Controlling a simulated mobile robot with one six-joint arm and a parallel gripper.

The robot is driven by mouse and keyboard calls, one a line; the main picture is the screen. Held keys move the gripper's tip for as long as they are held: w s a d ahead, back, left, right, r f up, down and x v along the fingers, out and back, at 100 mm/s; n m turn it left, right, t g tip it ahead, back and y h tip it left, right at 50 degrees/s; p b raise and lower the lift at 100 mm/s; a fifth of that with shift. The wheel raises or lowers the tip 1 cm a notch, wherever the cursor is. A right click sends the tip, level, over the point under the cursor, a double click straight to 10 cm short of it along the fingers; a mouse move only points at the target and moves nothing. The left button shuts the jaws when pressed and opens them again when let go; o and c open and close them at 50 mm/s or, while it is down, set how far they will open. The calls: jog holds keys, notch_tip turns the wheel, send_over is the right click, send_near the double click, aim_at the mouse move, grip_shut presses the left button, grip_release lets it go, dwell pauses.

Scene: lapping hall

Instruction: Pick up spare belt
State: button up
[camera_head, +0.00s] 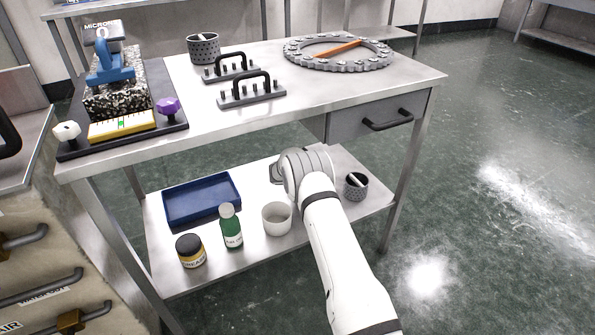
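I cannot make out a spare belt for certain. A grey ring with studs around its rim (300,58) lies flat at the right end of the steel table top; I cannot tell whether it is a belt. An orange bar (340,48) lies inside it. My white arm reaches up from the bottom edge to in front of the lower shelf, below the table top. My gripper does not show; the arm's rounded joint is the last part in view.
The table top (215,125) also holds two black-handled blocks (252,92), a perforated cup (203,48) and a granite block (115,90). The lower shelf holds a blue tray (203,198), green bottle (231,228), grease jar (190,250), white cup (277,218) and dark cup (355,187). Floor at right is clear.

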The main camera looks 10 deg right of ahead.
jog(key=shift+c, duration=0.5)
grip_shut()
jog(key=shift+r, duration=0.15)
